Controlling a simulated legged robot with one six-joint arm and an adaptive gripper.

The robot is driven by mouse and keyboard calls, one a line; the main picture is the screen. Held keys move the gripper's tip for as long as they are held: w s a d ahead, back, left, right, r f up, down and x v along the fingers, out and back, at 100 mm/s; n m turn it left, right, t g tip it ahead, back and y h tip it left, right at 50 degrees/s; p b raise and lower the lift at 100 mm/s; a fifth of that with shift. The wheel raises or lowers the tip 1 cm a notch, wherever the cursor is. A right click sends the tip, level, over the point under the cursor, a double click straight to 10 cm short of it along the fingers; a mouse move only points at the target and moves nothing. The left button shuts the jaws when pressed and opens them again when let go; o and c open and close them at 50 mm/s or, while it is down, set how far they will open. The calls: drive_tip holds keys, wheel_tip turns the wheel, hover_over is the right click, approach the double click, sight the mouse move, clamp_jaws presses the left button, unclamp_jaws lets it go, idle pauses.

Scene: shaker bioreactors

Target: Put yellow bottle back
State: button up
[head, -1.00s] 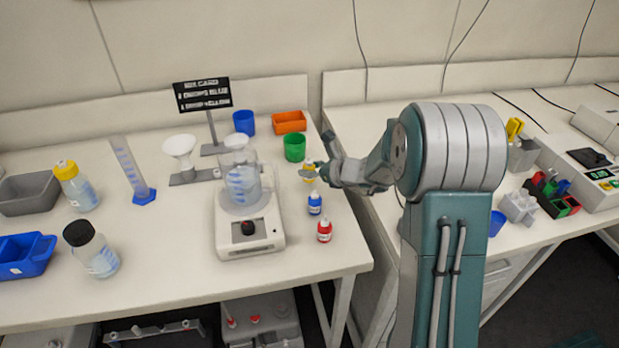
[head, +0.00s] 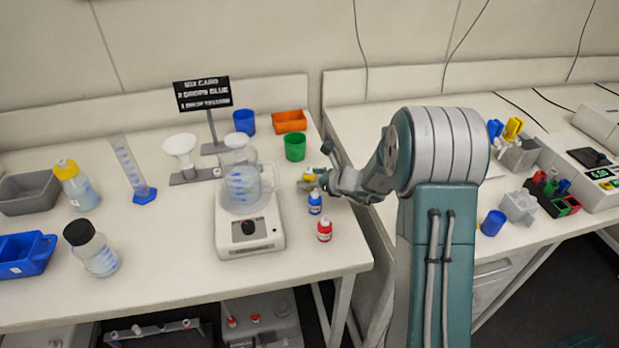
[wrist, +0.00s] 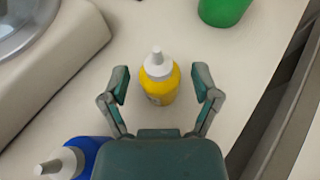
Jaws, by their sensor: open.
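The small yellow bottle (wrist: 160,84) with a white cap stands upright on the bench in the wrist view, between the spread fingers of my gripper (wrist: 162,90). Gaps show on both sides of the bottle, so the fingers do not touch it. In the head view the yellow bottle (head: 308,175) stands behind the blue bottle, with my gripper (head: 312,184) around it and partly hiding it. My gripper is open.
The blue bottle (head: 315,203) stands close in front, and also shows in the wrist view (wrist: 85,157). A red bottle (head: 324,231) is nearer the front. The stirrer (head: 249,238) with a beaker stands left. A green cup (head: 295,147) is behind. The bench edge is close at right.

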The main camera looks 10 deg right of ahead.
drive_tip(key=shift+r, duration=0.15)
drive_tip(key=shift+s+d+r, duration=0.1)
drive_tip(key=shift+s+d, duration=0.15)
drive_tip(key=v, duration=1.1)
drive_tip(key=s+a+r+n+g+h, duration=0.1)
drive_tip(key=s+a+r+n+g, duration=0.3)
drive_tip(key=s+n, duration=0.3)
drive_tip(key=s+a+r+n+g, duration=0.2)
drive_tip(key=s+a+r+n, duration=0.2)
drive_tip(key=s+a+n, duration=0.3)
drive_tip(key=s+d+r+n+h, duration=0.2)
drive_tip(key=s+n+h, duration=0.1)
drive_tip(key=s+n, duration=0.3)
drive_tip(key=s+d+r+n+t+h, duration=0.1)
drive_tip(key=s+d+r+n+h, duration=0.1)
drive_tip(key=s+n+h, duration=0.2)
drive_tip(key=s+n, duration=0.3)
drive_tip(key=n, duration=0.1)
drive_tip(key=shift+s+h, duration=0.3)
drive_tip(key=shift+s, duration=0.05)
drive_tip(key=shift+c, duration=0.2)
